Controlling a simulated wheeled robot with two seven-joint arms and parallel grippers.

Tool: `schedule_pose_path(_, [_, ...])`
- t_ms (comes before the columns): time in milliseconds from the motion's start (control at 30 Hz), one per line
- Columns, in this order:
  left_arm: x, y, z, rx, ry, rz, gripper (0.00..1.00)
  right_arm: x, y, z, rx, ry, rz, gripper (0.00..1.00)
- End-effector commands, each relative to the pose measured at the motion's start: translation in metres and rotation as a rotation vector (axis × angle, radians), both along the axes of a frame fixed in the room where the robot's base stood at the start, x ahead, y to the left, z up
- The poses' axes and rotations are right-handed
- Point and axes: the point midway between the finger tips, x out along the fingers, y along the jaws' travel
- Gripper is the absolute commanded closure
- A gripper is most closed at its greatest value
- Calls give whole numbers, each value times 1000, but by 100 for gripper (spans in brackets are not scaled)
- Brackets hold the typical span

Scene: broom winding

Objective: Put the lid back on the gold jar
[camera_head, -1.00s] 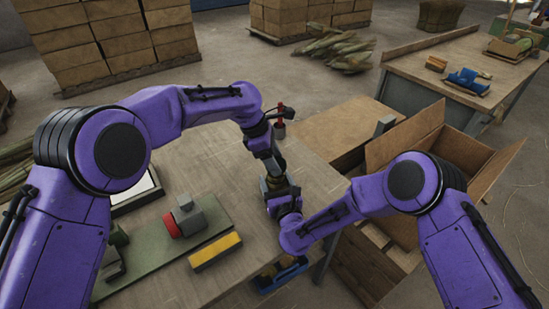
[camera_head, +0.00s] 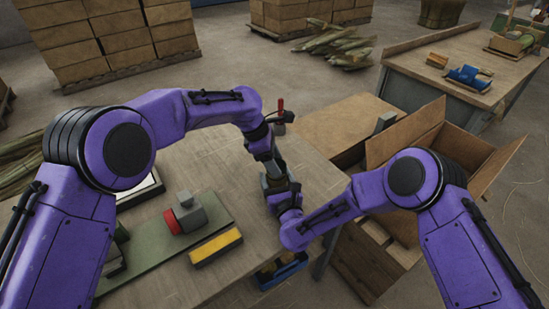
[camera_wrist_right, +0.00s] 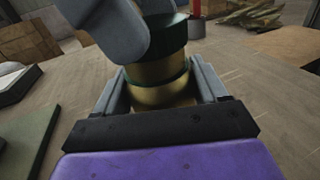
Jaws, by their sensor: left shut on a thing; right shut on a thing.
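The gold jar (camera_wrist_right: 157,95) stands between the fingers of my right gripper (camera_wrist_right: 160,78), which is shut on it. Its dark green lid (camera_wrist_right: 168,35) is directly above the gold body, upright and in line with it. I see no clear gap under the lid, but cannot tell if it is fully seated. My left gripper (camera_head: 270,164) comes from above and is shut on the lid; its grey fingers cover the lid's left side in the right wrist view. In the head view, jar and lid are mostly hidden by the grippers.
On the workbench (camera_head: 200,155), a green board (camera_head: 150,250) carries a grey and red device (camera_head: 185,214); a yellow block (camera_head: 215,248) lies near it. A red-handled tool (camera_head: 281,104) stands behind my left gripper. A blue bin (camera_head: 282,271) is at the front edge, an open cardboard box (camera_head: 480,165) right.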

Motion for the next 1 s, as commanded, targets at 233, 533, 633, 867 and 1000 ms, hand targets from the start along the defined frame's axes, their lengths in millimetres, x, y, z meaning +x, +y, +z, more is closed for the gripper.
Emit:
schedule_pose_path(233, [0, 0, 0, 0, 0, 0, 69, 0, 0, 0, 0, 0, 0, 83])
schedule_pose_path(533, [0, 0, -3, 0, 1, 0, 69, 0, 0, 0, 0, 0, 0, 83])
schedule_pose_path(633, [0, 0, -5, 0, 1, 0, 69, 0, 0, 0, 0, 0, 0, 83])
schedule_pose_path(867, [0, 0, -10, 0, 2, -1, 69, 0, 0, 0, 0, 0, 0, 83])
schedule_pose_path(1000, [0, 0, -11, 0, 1, -4, 69, 0, 0, 0, 0, 0, 0, 100])
